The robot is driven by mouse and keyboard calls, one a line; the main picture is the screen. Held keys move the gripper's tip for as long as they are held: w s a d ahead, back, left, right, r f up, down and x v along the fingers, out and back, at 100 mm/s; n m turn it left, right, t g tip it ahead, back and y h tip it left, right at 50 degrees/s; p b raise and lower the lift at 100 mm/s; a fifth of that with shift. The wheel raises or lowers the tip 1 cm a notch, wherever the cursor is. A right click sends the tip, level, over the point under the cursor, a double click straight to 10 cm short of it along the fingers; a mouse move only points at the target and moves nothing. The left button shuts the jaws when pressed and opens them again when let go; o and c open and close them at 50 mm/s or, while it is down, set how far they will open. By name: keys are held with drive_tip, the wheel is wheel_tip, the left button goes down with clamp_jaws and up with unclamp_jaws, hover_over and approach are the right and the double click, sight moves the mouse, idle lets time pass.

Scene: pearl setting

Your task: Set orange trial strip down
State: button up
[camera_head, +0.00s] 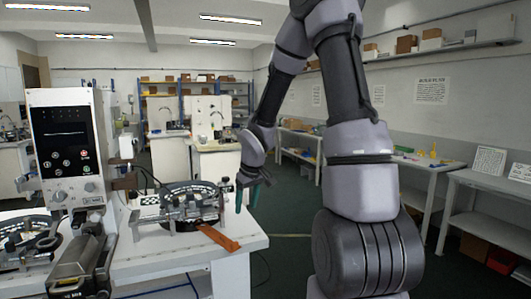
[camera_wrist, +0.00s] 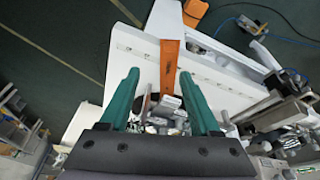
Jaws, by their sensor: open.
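The orange trial strip (camera_head: 217,237) lies on the white bench (camera_head: 256,241) near its front right corner, beside a round dark device. In the wrist view the strip (camera_wrist: 169,66) shows lengthwise ahead of the gripper, and its near end meets small metal parts. My gripper (camera_head: 247,203) is above and right of the strip in the head view, with teal fingers pointing down. In the wrist view my gripper (camera_wrist: 159,74) is open, and nothing is clasped between its fingers. Whether the strip touches the device's metal parts is unclear.
The round device (camera_head: 186,203) with metal fittings stands on the bench behind the strip. A tall instrument with a dark screen (camera_head: 66,140) stands at the left. An orange item (camera_wrist: 195,10) shows beyond the bench in the wrist view. Dark floor lies beyond the bench edge.

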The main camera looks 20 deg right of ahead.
drive_tip(key=s+d+r+m+t+h, duration=0.1)
drive_tip(key=s+r+m, duration=0.1)
drive_tip(key=s+r, duration=0.35)
drive_tip(key=s+d+r+m, duration=0.1)
drive_tip(key=s+r+m, duration=0.1)
drive_tip(key=r, duration=0.7)
drive_tip(key=s+a+r+m+t+y, duration=0.2)
drive_tip(key=s+r+m, duration=0.1)
drive_tip(key=s+r, duration=0.7)
drive_tip(key=s, duration=0.4)
drive_tip(key=shift+a+r+m+y, duration=0.25)
drive_tip(key=shift+a+m+y, duration=0.05)
drive_tip(key=shift+a+m, duration=0.1)
